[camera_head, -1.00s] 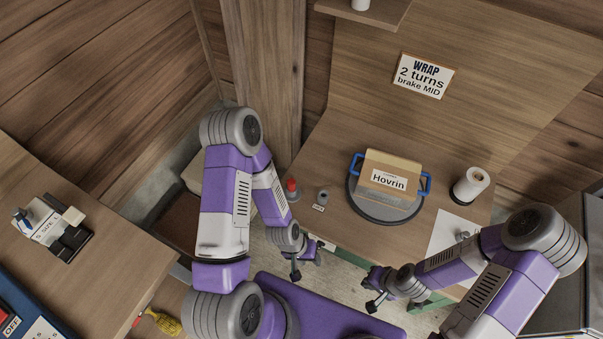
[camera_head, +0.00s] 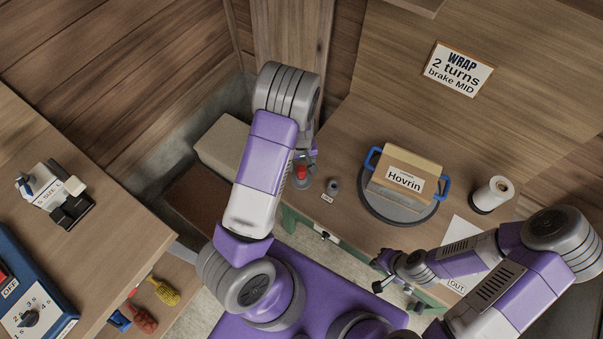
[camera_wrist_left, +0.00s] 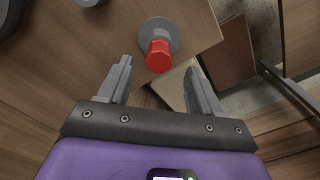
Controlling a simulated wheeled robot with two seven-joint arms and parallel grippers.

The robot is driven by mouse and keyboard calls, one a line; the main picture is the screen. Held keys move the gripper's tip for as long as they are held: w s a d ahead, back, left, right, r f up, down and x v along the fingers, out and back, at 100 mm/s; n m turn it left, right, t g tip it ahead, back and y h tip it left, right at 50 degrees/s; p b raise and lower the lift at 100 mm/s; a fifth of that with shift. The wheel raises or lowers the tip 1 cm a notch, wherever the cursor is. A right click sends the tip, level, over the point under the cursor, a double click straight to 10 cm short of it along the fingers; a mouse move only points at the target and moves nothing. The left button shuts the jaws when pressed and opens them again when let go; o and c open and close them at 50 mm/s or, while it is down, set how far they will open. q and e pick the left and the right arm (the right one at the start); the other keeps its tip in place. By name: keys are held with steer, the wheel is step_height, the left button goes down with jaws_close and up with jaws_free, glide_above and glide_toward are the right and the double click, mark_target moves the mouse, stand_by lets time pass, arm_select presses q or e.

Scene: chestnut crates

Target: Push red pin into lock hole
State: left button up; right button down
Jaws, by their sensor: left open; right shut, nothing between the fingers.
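The red pin (camera_head: 302,173) stands on a round grey base (camera_head: 303,184) near the left end of the workbench. In the left wrist view the red pin (camera_wrist_left: 158,56) has a faceted red top and sits on its grey base (camera_wrist_left: 163,29), close to the bench edge. My left gripper (camera_head: 306,157) is at the pin in the head view, partly hidden by my arm. In the left wrist view its fingers (camera_wrist_left: 159,68) are apart, with the pin between and just beyond their tips. My right gripper (camera_head: 379,278) is shut and empty in front of the bench. I cannot make out a lock hole.
A small grey knob-like part (camera_head: 333,186) with a label stands right of the pin. A box labelled Hovrin (camera_head: 404,179) sits on a grey turntable with blue handles. A white roll (camera_head: 492,194) stands further right. A pale block (camera_head: 223,147) is left of the bench.

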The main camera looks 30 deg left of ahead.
mark_target(302, 169)
arm_select(q)
step_height(302, 169, down, 5)
steer(key=shift+d+f+b, duration=0.1)
steer(key=shift+b, duration=0.75)
steer(key=c, duration=1.2)
